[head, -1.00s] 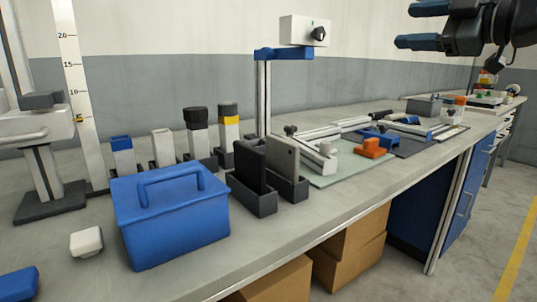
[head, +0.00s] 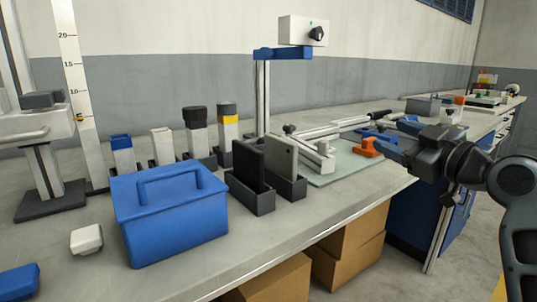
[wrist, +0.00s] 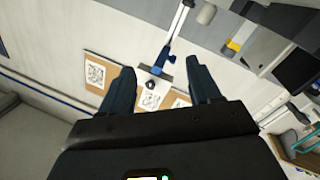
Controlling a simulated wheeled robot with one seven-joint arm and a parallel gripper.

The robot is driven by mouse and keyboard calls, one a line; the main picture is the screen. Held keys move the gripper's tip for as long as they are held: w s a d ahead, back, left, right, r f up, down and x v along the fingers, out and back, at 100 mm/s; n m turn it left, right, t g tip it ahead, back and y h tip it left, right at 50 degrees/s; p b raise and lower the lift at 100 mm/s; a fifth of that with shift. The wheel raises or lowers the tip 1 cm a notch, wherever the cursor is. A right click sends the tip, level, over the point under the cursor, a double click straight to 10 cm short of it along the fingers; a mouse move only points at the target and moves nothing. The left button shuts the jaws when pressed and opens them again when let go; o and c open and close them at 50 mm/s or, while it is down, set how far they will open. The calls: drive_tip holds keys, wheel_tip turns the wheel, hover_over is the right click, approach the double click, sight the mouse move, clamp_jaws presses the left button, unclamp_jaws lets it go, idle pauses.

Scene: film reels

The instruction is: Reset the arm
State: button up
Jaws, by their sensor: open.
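My gripper (head: 394,138) shows at the right of the head view, at the end of my dark arm, over the far right part of the workbench. Its blue fingers point left and overlap blue parts on the bench, so their tips are hard to make out. In the wrist view my gripper (wrist: 161,80) has its two dark blue fingers spread wide apart. Nothing is held between them.
A blue lidded box (head: 175,215) stands at the front of the bench (head: 310,215). Dark slotted holders (head: 263,200), a post with a blue clamp (head: 283,53) and an orange piece (head: 367,147) stand nearby. Cardboard boxes (head: 350,235) sit underneath.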

drive_tip(key=s+a+f+m+h, duration=0.25)
drive_tip(key=s+f+m, duration=0.25)
drive_tip(key=s+f, duration=0.65)
drive_tip(key=s+a+f+m+h, duration=0.1)
drive_tip(key=s+f+m+h, duration=0.3)
drive_tip(key=s+f, duration=0.8)
drive_tip(key=s+f+m+g, duration=0.1)
drive_tip(key=s+f+m, duration=0.1)
drive_tip(key=s+f, duration=0.6)
drive_tip(key=s+r+g, duration=0.1)
drive_tip(key=s+r, duration=0.2)
drive_tip(key=s, duration=0.8)
drive_tip(key=s+r, duration=0.4)
drive_tip(key=s, duration=0.8)
wheel_tip(320, 180, up, 17)
drive_tip(key=p, duration=1.7)
drive_tip(key=shift+w+f+h, duration=0.2)
drive_tip(key=shift+w+h, duration=0.1)
drive_tip(key=shift+h, duration=0.15)
